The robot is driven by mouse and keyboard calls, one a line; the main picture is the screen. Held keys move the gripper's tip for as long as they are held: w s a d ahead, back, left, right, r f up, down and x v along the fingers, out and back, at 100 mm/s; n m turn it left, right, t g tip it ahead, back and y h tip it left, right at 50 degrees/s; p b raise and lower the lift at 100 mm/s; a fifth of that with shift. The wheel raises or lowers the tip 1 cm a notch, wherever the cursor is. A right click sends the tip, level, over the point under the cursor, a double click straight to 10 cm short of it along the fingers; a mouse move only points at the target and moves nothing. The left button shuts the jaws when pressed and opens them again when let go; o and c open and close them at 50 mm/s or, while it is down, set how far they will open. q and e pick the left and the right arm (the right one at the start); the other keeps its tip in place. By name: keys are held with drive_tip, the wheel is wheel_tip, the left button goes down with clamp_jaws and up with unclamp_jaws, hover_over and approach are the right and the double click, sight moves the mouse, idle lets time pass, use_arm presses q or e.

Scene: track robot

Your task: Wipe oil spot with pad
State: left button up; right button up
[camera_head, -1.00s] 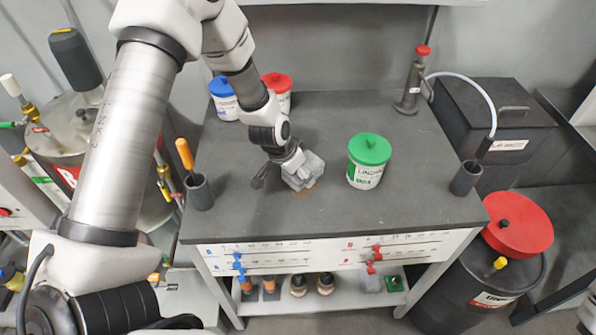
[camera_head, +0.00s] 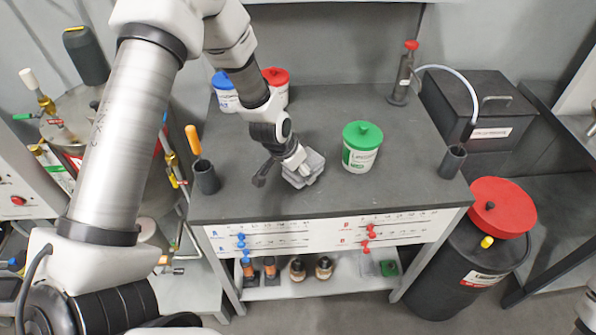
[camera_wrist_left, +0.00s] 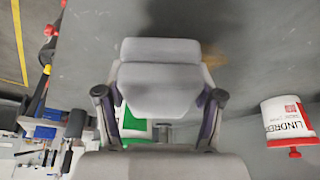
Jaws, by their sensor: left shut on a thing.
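My left gripper (camera_head: 296,162) is shut on a grey block-like pad (camera_head: 303,173), held slightly tilted at the dark bench top (camera_head: 410,185), left of the green-lidded container. The pad (camera_wrist_left: 165,78) fills the middle of the left wrist view, between the fingers of the gripper (camera_wrist_left: 160,108). A brownish patch, likely the oil spot (camera_wrist_left: 215,96), shows at the pad's right edge there. In the head view the spot is hidden by the pad. I cannot tell whether the pad's underside touches the bench.
A green-lidded container (camera_head: 360,158) stands just right of the pad. Blue-lidded (camera_head: 223,98) and red-lidded (camera_head: 276,78) containers stand behind. Dark cups stand at the left (camera_head: 206,177) and right (camera_head: 452,162) edges. The bench's middle right is clear.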

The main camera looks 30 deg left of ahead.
use_arm(q)
drive_tip(key=shift+r+p, duration=0.3)
drive_tip(key=shift+r, duration=0.3)
wheel_tip(320, 180, up, 2)
drive_tip(key=shift+r+p, duration=0.25)
drive_tip(key=shift+p, duration=0.65)
drive_tip(key=shift+r+p, duration=0.45)
drive_tip(key=shift+r, duration=0.15)
drive_tip(key=shift+f, duration=0.1)
